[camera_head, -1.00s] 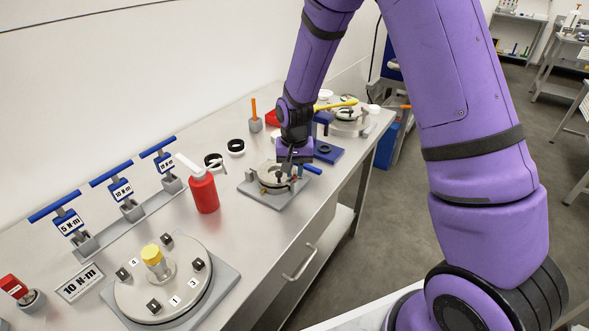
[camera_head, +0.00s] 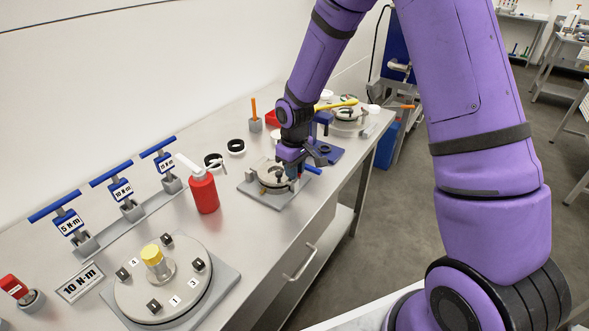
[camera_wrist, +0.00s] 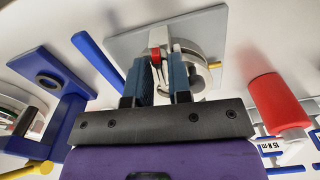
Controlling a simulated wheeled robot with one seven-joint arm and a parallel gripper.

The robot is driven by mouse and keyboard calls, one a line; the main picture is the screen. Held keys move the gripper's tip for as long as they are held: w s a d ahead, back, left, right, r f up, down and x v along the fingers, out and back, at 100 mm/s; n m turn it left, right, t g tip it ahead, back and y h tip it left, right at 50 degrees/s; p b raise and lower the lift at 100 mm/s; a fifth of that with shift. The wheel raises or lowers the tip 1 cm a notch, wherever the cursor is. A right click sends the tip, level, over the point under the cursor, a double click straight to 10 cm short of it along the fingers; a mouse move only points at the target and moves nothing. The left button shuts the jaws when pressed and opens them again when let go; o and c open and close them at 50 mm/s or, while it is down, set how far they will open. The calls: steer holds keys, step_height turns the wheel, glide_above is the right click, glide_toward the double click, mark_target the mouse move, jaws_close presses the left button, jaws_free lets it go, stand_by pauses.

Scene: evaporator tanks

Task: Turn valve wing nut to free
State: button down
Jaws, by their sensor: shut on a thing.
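My gripper (camera_head: 290,170) is low over a round metal valve fixture on a grey base plate (camera_head: 258,192), halfway along the bench. In the wrist view, the two fingers of my gripper (camera_wrist: 160,84) are close together, shut on a small part of the fixture. I take this part to be the wing nut; a red tip (camera_wrist: 155,53) and thin grey pieces show between the fingers. The fingers hide most of its shape, and I cannot tell its turn angle. The fixture's round metal body (camera_wrist: 197,72) and base plate (camera_wrist: 125,44) show behind the fingers.
A red bottle (camera_head: 204,192) stands left of the fixture, and black rings lie behind it. A blue stand (camera_wrist: 62,118) and blue bar (camera_wrist: 97,60) are close by on the other side. A large flange (camera_head: 165,285) is at the front left.

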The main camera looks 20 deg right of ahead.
steer(key=shift+w+n, duration=0.1)
steer(key=shift+n, duration=0.4)
steer(key=c, duration=1.3)
jaws_free()
step_height(320, 180, up, 11)
steer(key=shift+f, duration=0.1)
